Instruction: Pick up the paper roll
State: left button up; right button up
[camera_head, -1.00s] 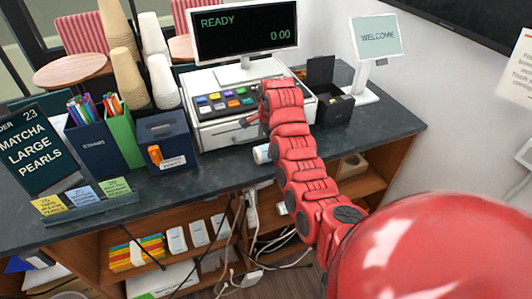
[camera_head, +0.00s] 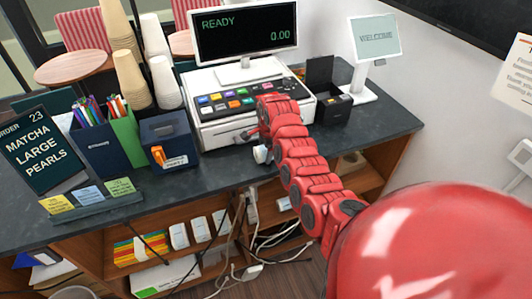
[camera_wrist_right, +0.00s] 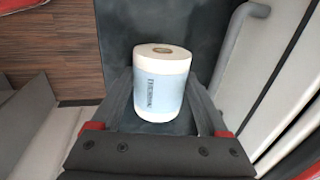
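The paper roll (camera_wrist_right: 162,90) is white with a pale blue label and a round core hole on its top end. In the right wrist view it sits between the two dark fingers of my right gripper (camera_wrist_right: 161,85). The fingers lie close along both sides; I cannot tell whether they press on it. In the head view the roll (camera_head: 261,154) shows as a small white shape near the counter's front edge, partly hidden by my right gripper (camera_head: 255,142). My left gripper is not in view.
The cash register (camera_head: 222,128) stands right behind the roll on the dark counter (camera_head: 205,180). A small black box (camera_head: 332,107) and a welcome screen (camera_head: 375,40) stand to the right. Pen holders (camera_head: 95,150) and cup stacks (camera_head: 130,80) stand left. Open shelves with cables lie below.

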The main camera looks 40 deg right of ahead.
jog(key=c, duration=0.8)
jog(key=shift+c, duration=0.2)
